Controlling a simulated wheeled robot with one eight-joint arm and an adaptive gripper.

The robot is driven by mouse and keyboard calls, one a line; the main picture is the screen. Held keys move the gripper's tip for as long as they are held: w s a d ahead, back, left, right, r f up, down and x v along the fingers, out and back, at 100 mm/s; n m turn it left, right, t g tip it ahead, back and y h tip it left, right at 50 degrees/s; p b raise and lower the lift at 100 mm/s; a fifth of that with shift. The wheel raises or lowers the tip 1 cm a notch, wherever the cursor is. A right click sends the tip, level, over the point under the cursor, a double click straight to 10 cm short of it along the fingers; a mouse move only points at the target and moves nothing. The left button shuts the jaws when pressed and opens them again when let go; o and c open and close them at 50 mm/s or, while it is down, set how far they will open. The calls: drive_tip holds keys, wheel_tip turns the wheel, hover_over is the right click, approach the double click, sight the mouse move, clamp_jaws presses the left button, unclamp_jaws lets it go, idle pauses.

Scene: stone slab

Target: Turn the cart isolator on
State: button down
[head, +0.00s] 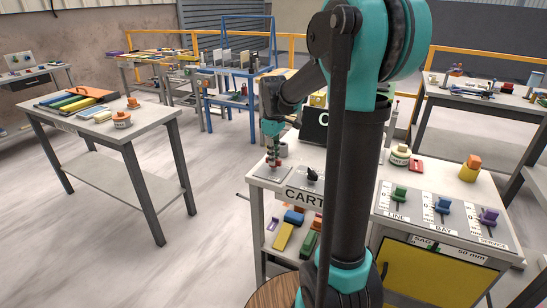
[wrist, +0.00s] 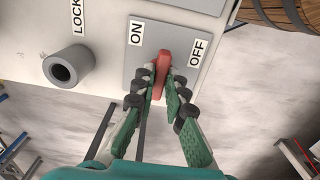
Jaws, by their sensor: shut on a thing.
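The cart isolator is a red handle (wrist: 162,66) on a grey plate (wrist: 147,45), with an ON label (wrist: 136,33) on its left and an OFF label (wrist: 198,49) on its right in the wrist view. The handle stands between the two labels. My gripper (wrist: 165,92) has its green fingers on either side of the handle and is shut on it. In the head view my gripper (head: 273,152) points down at the left end of the bench, above the CART sign (head: 305,196). The fingers partly hide the handle's lower part.
A grey cylinder (wrist: 67,67) by a LOCK label stands left of the plate in the wrist view. A black knob (head: 312,174) is near my gripper. Green (head: 399,193), blue (head: 443,206) and purple (head: 488,216) levers stand farther right.

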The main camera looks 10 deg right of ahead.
drive_tip(key=shift+m, duration=0.3)
drive_tip(key=m, duration=0.8)
drive_tip(key=shift+m, duration=0.3)
drive_tip(key=m, duration=0.4)
drive_tip(key=shift+m, duration=2.2)
drive_tip(key=c, duration=1.6)
unclamp_jaws()
drive_tip(key=shift+o, duration=0.2)
